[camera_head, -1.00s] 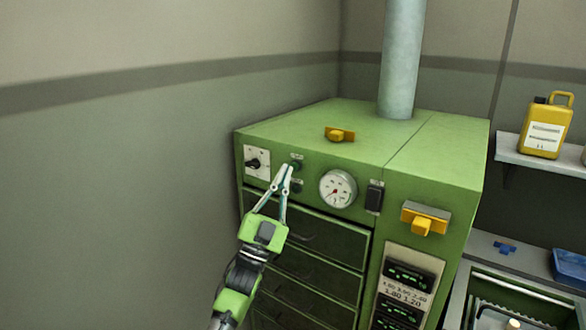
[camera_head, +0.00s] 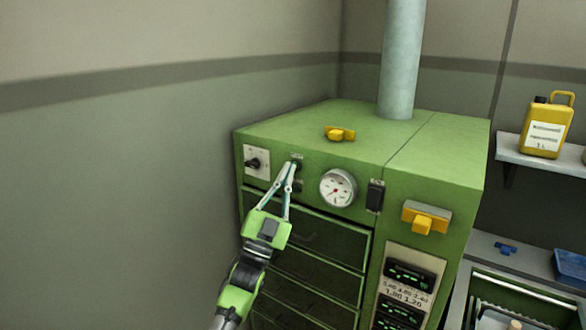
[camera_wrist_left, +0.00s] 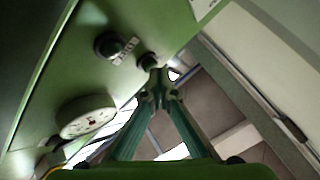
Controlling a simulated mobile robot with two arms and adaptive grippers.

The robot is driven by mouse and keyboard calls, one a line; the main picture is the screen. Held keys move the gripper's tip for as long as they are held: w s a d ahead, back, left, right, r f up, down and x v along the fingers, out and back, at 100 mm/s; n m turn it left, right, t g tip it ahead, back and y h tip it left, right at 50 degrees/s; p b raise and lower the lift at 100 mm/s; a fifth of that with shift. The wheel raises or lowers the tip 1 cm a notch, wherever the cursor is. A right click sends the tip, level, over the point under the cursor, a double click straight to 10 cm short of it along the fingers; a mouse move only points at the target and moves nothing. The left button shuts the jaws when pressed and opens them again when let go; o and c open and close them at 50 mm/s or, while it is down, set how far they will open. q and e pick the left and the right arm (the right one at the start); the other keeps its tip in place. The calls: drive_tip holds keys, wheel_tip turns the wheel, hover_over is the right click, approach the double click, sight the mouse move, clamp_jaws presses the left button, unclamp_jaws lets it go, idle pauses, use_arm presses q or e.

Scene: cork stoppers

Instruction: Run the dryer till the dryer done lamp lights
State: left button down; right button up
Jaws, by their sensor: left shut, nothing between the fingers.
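The dryer (camera_head: 400,145) is a green cabinet with several drawers, a round gauge (camera_head: 338,188) and a selector knob (camera_head: 254,163) on a white plate. My left gripper (camera_head: 293,164) is shut and empty, its fingertips at the upper of two small round fittings on the panel. In the left wrist view the fingertips (camera_wrist_left: 158,75) are at a small dark round fitting (camera_wrist_left: 148,61), seemingly touching it. A second dark round fitting (camera_wrist_left: 108,45) with a small label sits beside it, partly hidden by the fingers in the head view. No lit lamp shows. My right gripper is out of view.
A black rocker switch (camera_head: 375,196) is right of the gauge. Yellow handles sit on the dryer's top (camera_head: 340,134) and right front (camera_head: 424,222). A grey pipe (camera_head: 401,60) rises from the top. A yellow jug (camera_head: 547,127) stands on a shelf at right.

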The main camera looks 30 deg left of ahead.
use_arm(q)
drive_tip(key=shift+w, duration=0.2)
drive_tip(key=shift+s, duration=0.15)
idle(0.4)
drive_tip(key=shift+s, duration=0.7)
drive_tip(key=s, duration=0.1)
drive_tip(key=s+p, duration=0.1)
drive_tip(key=s, duration=0.1)
drive_tip(key=s+p, duration=0.1)
drive_tip(key=s, duration=0.1)
drive_tip(key=shift+a, duration=0.25)
idle(0.6)
